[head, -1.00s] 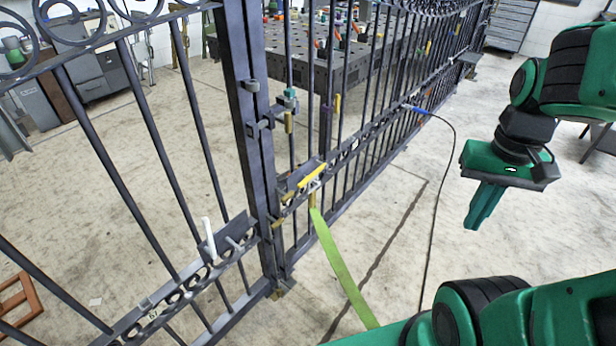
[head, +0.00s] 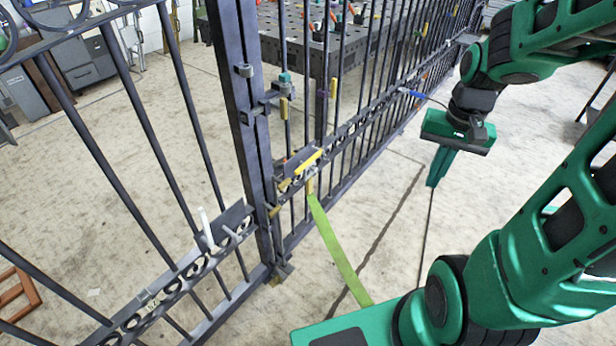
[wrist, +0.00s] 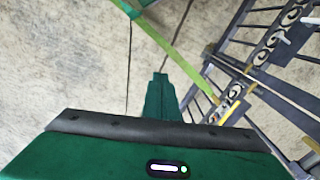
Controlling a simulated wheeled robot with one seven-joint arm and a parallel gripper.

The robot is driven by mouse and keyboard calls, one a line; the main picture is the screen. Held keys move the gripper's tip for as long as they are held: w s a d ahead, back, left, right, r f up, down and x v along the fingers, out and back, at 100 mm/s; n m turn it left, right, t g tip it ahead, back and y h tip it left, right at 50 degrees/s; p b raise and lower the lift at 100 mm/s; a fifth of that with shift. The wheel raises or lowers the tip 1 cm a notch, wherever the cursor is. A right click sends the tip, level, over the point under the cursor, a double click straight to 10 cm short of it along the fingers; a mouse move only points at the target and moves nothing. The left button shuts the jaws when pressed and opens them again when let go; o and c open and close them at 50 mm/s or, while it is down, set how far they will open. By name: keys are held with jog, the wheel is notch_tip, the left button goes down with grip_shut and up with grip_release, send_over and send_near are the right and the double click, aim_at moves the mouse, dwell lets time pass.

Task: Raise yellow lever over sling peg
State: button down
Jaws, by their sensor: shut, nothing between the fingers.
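The yellow lever (head: 308,162) sits tilted on a grey plate at the gate's middle rail, right of the thick post. It also shows as a yellow bar in the wrist view (wrist: 230,113). A green sling (head: 338,250) runs from a small yellow piece (head: 310,187) just below the lever down toward the floor; I cannot tell if that piece is the sling peg. My gripper (head: 432,184) is shut and empty, pointing down, to the right of the lever and apart from it. Its closed fingers show in the wrist view (wrist: 159,77).
The dark barred gate (head: 247,130) fills the left and middle. A white handle (head: 205,228) stands on its left leaf. A blue-ended cable (head: 414,93) meets the rail at right. A perforated table (head: 330,50) stands behind the gate. Floor in front is open.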

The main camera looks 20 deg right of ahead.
aim_at(309, 162)
jog(key=w+a+f+m+t+y, duration=0.2)
jog(key=w+a+f+m+t, duration=0.1)
jog(key=w+f+m, duration=0.4)
jog(key=w+a+f+m+t+y, duration=0.3)
jog(key=w+f+m, duration=0.4)
jog(key=w+f, duration=0.7)
jog(key=w+a+f+m+t+y, duration=0.3)
jog(key=w+a+f+m+t, duration=0.2)
jog(key=w+f, duration=0.5)
jog(key=shift+w+a+f+m, duration=0.3)
jog(key=shift+f+m, duration=0.65)
jog(key=shift+m, duration=0.25)
jog(key=x, duration=1)
jog(key=shift+w+r, duration=0.1)
jog(key=shift+r, duration=1.95)
